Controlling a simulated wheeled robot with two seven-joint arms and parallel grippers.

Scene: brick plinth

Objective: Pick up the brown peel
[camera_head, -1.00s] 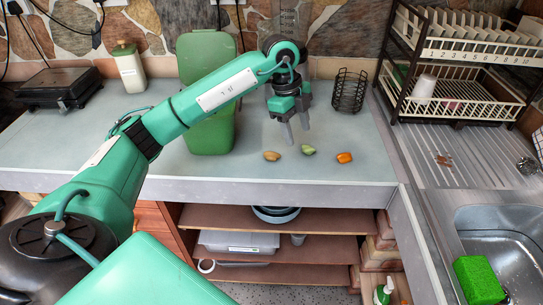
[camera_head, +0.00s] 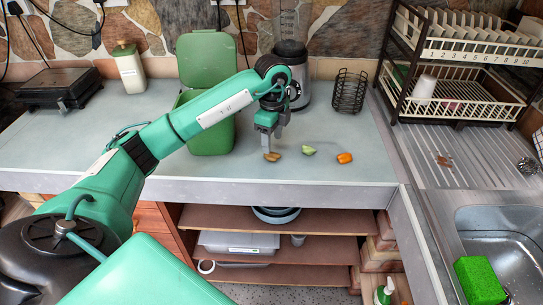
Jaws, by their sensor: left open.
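The brown peel (camera_head: 272,157) lies on the grey worktop near its front edge, left of a green peel (camera_head: 308,151) and an orange piece (camera_head: 345,158). My left gripper (camera_head: 270,146) is pointed down right over the brown peel, its fingers open. Its fingertips are very close to the peel and cover part of its upper side; I cannot tell whether they touch it. My right gripper does not show.
A green bin (camera_head: 209,139) with its lid raised stands left of the gripper. A blender (camera_head: 291,85) and a black wire basket (camera_head: 349,92) stand behind. A dish rack (camera_head: 458,95) and sink (camera_head: 507,235) are at right.

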